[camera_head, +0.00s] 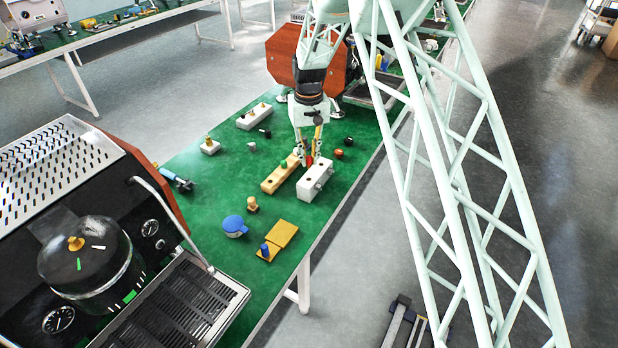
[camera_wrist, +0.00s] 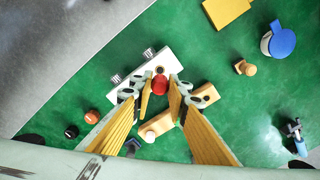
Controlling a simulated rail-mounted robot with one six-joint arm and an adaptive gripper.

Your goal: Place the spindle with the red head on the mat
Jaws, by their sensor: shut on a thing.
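The spindle with the red head (camera_head: 309,161) is between my gripper's fingertips, just above or in the white block; I cannot tell whether it touches the block. In the wrist view its red head (camera_wrist: 160,84) shows between the fingers, over the white block, and its lower part is hidden. My gripper (camera_head: 311,159) points down and is shut on it; its yellow-lined fingers (camera_wrist: 162,92) also show in the wrist view. The green mat (camera_head: 195,215) covers the table around the blocks.
The white block (camera_head: 316,183) with side knobs and a wooden block (camera_head: 274,181) stand close together under my gripper. Nearby are a wooden knob (camera_head: 252,204), a blue-lidded cup (camera_head: 233,226) and a yellow plate (camera_head: 282,233).

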